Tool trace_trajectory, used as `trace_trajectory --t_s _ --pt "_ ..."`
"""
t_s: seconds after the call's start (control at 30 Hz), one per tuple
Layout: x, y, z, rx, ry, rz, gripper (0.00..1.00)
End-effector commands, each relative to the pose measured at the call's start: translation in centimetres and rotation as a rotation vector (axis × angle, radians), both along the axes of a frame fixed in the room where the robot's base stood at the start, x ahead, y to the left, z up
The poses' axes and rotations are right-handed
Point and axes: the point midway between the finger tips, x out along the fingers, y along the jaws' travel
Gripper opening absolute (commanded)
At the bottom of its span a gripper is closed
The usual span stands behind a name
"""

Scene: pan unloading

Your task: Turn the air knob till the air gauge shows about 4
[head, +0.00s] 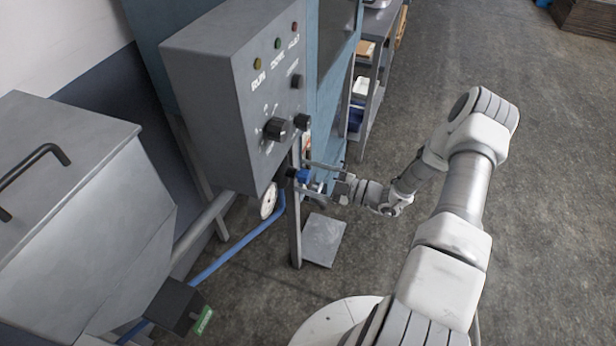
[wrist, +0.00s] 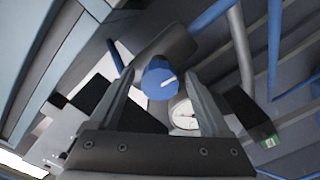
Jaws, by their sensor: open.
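The air knob is a blue round knob with a white pointer line (wrist: 160,80); it also shows in the head view (head: 303,175), partly hidden by my gripper. The air gauge (wrist: 184,115) is a round white dial just below and right of the knob in the wrist view, partly covered by a finger. In the head view the gauge (head: 268,200) is seen at a slant below the control box. Its reading is too small to tell. My gripper (wrist: 160,95) is open, with its fingers on either side of the knob; I cannot tell whether they touch it.
A grey control box (head: 215,75) with knobs and lamps hangs above my gripper. A grey post (head: 295,225) and a blue hose (head: 235,250) are close by. A grey hopper with a handle (head: 80,220) stands at the left.

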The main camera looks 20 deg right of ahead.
Motion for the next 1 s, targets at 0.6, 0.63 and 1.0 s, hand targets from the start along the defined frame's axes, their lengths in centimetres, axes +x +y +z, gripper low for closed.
trace_trajectory --t_s 0.6,0.63,1.0 --pt "-6.2 -8.7 -0.2 -0.002 0.0 -0.004 0.81" --pt "-6.6 -9.3 -0.2 -0.002 0.0 -0.004 0.81" --pt "-10.0 -13.8 0.0 0.0 0.0 -0.001 0.81"
